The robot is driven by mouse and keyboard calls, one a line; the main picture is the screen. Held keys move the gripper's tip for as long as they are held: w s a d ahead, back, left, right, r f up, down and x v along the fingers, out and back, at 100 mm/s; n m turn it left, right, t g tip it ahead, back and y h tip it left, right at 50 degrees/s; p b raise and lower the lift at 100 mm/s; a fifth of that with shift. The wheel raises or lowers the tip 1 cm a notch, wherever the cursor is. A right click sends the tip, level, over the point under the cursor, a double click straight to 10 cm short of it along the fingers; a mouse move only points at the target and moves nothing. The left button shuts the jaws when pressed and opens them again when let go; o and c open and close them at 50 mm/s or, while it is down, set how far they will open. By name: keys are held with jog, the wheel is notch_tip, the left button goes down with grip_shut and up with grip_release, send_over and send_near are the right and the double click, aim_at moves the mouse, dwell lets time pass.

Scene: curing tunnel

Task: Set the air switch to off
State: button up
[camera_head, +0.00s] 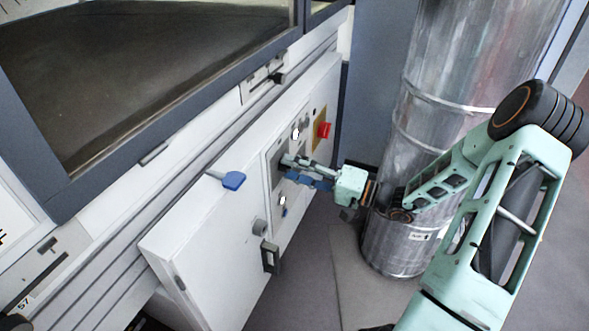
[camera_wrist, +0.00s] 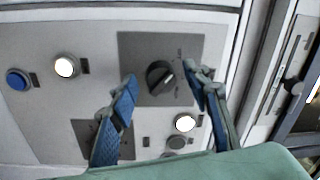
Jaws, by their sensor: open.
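A black rotary knob (camera_wrist: 160,77) sits on a dark grey plate (camera_wrist: 132,48) on the light control panel in the wrist view. Its pointer edge is tilted, and the small labels around it are too blurred to read. I cannot tell from the lettering whether it is the air switch. My gripper (camera_wrist: 160,72) is open, with one blue-padded finger on each side of the knob; contact is not visible. A second grey plate (camera_wrist: 84,131) is partly hidden behind the left finger. In the head view my gripper (camera_head: 287,168) is at the cabinet's panel and hides the knob.
White lamps (camera_wrist: 65,66) (camera_wrist: 185,123) and a blue button (camera_wrist: 17,80) surround the knob. A red button (camera_head: 324,130) is on the panel's far end. A blue handle (camera_head: 233,180) and black handle (camera_head: 270,257) stick out nearer. A metal duct (camera_head: 425,110) stands right.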

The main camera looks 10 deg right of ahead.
jog(key=shift+d, duration=0.1)
jog(key=v, duration=1.2)
